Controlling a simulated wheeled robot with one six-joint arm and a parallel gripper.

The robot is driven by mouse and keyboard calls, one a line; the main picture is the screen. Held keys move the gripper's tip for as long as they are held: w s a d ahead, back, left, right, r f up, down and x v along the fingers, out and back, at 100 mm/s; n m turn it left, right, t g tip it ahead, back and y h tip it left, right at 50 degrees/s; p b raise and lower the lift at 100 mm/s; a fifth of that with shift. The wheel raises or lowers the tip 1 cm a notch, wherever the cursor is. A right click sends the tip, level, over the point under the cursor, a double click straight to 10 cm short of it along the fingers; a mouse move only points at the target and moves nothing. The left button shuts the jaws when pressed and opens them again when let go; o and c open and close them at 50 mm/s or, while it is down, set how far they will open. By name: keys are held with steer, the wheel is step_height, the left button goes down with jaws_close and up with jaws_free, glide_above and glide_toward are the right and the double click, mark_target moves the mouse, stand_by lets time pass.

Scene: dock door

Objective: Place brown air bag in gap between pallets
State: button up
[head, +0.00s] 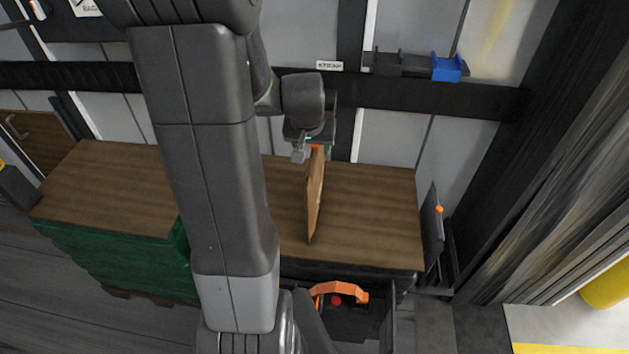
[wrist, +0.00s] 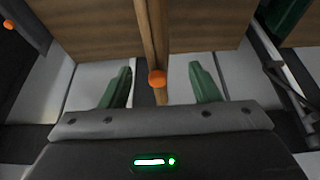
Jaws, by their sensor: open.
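The brown air bag (head: 315,200) stands upright and thin, edge-on, over the wood-brown top of the right pallet load (head: 375,215). I cannot tell whether its lower end touches that top. Its orange valve (wrist: 157,78) lies between the fingers of my gripper (wrist: 161,86) in the wrist view. My gripper is open, with a green finger on each side of the bag and space on both sides. It also shows above the bag in the head view (head: 302,148). The left pallet load (head: 105,185) has green sides. My arm hides the gap between the loads in the head view.
A dark box with an orange handle (head: 340,291) is in front of the right load. A dark panel with an orange knob (head: 433,225) stands at its right end. A blue bin (head: 447,67) sits on the wall rail behind. The grey floor is clear at the lower left.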

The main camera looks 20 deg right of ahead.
steer(key=shift+d+p+x, duration=0.15)
steer(key=shift+p+x, duration=0.2)
steer(key=shift+x, duration=1.55)
steer(key=shift+d+p+x, duration=0.15)
steer(key=shift+p+x, duration=0.2)
steer(key=shift+x, duration=1.55)
steer(key=shift+w+r, duration=0.1)
jaws_close()
